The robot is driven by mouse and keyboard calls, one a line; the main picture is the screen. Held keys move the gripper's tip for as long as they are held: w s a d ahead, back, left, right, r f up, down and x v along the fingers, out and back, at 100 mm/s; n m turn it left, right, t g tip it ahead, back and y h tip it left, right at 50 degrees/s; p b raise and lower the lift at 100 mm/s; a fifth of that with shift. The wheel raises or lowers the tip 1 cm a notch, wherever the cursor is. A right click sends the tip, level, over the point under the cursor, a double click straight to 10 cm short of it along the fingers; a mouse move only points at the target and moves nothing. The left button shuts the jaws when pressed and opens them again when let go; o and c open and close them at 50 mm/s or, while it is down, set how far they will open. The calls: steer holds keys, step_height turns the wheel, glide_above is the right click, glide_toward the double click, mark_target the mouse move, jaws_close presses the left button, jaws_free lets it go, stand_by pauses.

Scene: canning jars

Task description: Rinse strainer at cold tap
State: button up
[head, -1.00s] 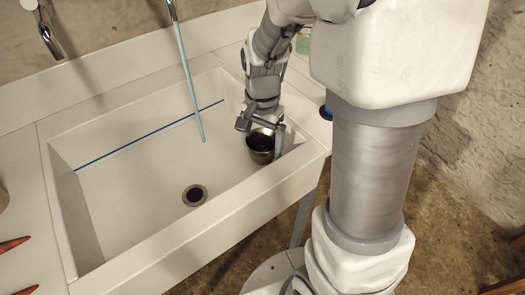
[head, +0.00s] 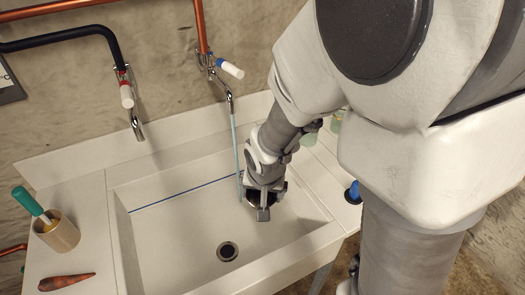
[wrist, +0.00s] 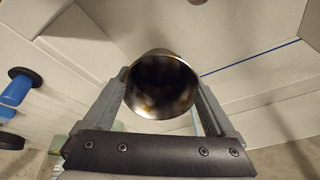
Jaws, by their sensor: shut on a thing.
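My gripper (head: 264,208) is shut on the strainer, a dark-mouthed metal cup (head: 254,199), and holds it over the right part of the sink. In the wrist view the strainer (wrist: 160,83) sits between both fingers, its mouth facing the camera, with brownish-yellow patches inside. The cold tap (head: 230,90), with a white and blue handle, runs a thin pale-blue stream (head: 236,150). The stream comes down right beside the strainer's left edge in the head view; I cannot tell whether it touches it.
The white sink (head: 180,235) has a drain (head: 227,251) and a blue line on its back wall. A red-marked tap (head: 128,100) is at left. A blue-ended object (head: 352,192) is at right.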

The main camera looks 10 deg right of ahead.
mark_target(249, 191)
steer(key=r+p, duration=0.1)
steer(key=a+r+n+t+p, duration=0.1)
steer(key=r, duration=0.1)
steer(key=a+r+n+p, duration=0.1)
steer(key=p, duration=0.1)
steer(key=shift+s+a+r+y, duration=0.2)
steer(key=shift+s+y, duration=0.1)
steer(key=shift+y, duration=0.1)
steer(key=shift+a+r+n+t+p, duration=0.3)
steer(key=shift+a+r+p, duration=0.05)
steer(key=w+a+f+b, duration=0.1)
steer(key=w, duration=0.5)
steer(key=w+a+f+b, duration=0.1)
steer(key=w+a+b, duration=0.1)
steer(key=w, duration=0.5)
steer(key=shift+w+f, duration=0.3)
steer(key=shift+f, duration=0.1)
steer(key=shift+d, duration=0.15)
steer(key=shift+w+d+b, duration=0.15)
steer(key=shift+d+b, duration=0.15)
steer(key=shift+d, duration=0.2)
steer(key=shift+a, duration=0.15)
steer(key=shift+a, duration=0.45)
